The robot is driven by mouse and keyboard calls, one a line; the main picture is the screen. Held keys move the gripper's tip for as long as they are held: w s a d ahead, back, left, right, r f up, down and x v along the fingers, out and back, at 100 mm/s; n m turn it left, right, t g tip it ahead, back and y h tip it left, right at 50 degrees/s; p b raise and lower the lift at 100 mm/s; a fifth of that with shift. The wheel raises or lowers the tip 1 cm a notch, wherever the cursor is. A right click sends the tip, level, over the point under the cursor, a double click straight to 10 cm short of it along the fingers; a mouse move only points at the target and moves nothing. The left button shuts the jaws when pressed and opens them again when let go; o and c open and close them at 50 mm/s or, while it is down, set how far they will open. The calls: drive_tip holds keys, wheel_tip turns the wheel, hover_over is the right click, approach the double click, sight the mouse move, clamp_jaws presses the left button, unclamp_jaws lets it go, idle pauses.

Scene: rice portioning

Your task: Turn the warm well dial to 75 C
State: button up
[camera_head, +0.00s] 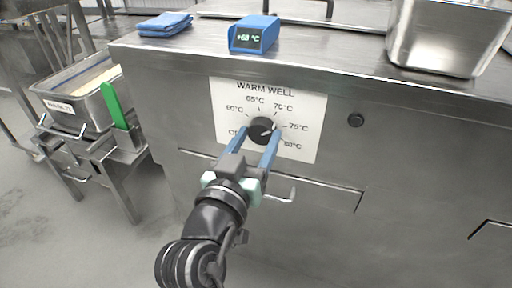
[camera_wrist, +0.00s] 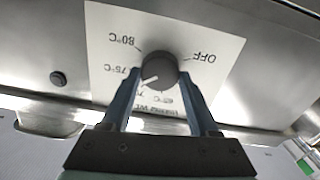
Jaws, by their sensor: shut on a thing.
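The warm well dial (camera_head: 263,129) is a round black knob on a white label plate (camera_head: 232,98) on the steel counter's front. Its marks run from OFF through 60, 65, 70 and 75 to 80 °C. The knob's white pointer line points to the right, close to the 75 °C mark. My gripper (camera_head: 262,135) has its blue fingers on either side of the knob, shut on it. In the wrist view the dial (camera_wrist: 158,68) sits between the fingertips (camera_wrist: 162,80), its pointer toward the 75 °C side. The fingers partly hide the lower labels.
A blue display (camera_head: 254,35) on the counter appears to read +68 °C. A folded blue cloth (camera_head: 165,24) lies to its left, and a steel pan (camera_head: 440,40) stands right. A dark round button (camera_head: 356,120) is right of the label.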

drive_tip(key=shift+m+b, duration=1.05)
drive_tip(key=shift+m, duration=0.95)
drive_tip(key=o, duration=1.4)
drive_tip(key=p+v, duration=0.2)
drive_tip(key=v, duration=1.1)
